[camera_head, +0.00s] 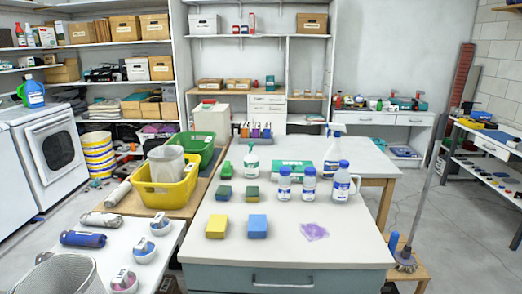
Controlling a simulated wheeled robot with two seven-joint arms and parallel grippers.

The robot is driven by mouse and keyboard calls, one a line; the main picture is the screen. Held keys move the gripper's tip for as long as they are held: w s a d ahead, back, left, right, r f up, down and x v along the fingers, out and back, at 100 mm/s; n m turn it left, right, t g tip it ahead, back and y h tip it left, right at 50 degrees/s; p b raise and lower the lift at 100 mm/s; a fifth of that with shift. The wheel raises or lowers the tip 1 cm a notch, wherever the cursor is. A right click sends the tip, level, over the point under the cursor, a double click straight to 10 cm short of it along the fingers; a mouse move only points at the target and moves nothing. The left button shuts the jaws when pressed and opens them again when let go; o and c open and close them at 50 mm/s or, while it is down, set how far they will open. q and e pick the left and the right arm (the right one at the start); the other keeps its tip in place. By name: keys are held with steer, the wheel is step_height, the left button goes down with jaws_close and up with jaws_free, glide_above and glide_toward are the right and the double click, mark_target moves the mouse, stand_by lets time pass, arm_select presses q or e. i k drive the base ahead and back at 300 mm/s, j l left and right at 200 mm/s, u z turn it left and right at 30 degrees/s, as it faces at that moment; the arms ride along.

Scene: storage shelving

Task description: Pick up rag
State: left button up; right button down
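A small, flat purple cloth, which looks like the rag (314,231), lies on the white tabletop (285,245) near the front right part. It is slightly crumpled, and nothing covers it. Neither of my grippers shows in the head view.
Left of the cloth are a blue sponge (257,227) and a yellow sponge (216,227). Behind it stand white bottles with blue caps (342,183) and a spray bottle (332,150). A yellow basket (165,185) stands to the left. The tabletop around and in front of the cloth is clear.

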mark_target(216, 227)
steer(key=z, duration=1.3)
steer(key=u, duration=1.2)
steer(key=i+l+z, duration=0.15)
steer(key=i+z, duration=0.25)
